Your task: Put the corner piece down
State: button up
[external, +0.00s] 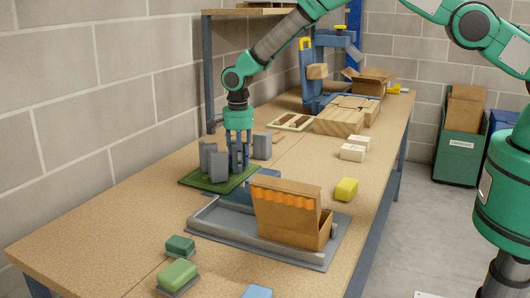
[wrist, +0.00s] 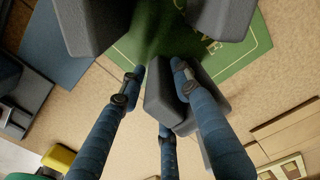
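Grey corner pieces stand on a green mat (external: 196,181) on the bench. In the external view one piece (external: 218,166) is at the near left, one (external: 207,152) is behind it, and one (external: 262,147) is right of my gripper. My gripper (external: 238,168) points down low over the mat, its blue fingers spread. In the wrist view a grey piece (wrist: 163,105) shows among the fingers, partly hidden by the right one; the left finger is apart from it. Two more pieces, left (wrist: 84,22) and right (wrist: 222,15), fill the top. Contact with the right finger is unclear.
A grey tray (external: 212,228) with an open cardboard box (external: 287,207) is in front of the mat. A yellow block (external: 346,189) and white blocks (external: 352,152) lie to the right. Green blocks (external: 177,274) sit near the front.

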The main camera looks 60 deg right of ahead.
jog(key=shift+o, duration=0.2)
jog(key=shift+r, duration=0.1)
notch_tip(320, 180, up, 12)
jog(key=shift+r, duration=0.1)
dwell(0.7)
jog(key=shift+r, duration=0.1)
dwell(0.7)
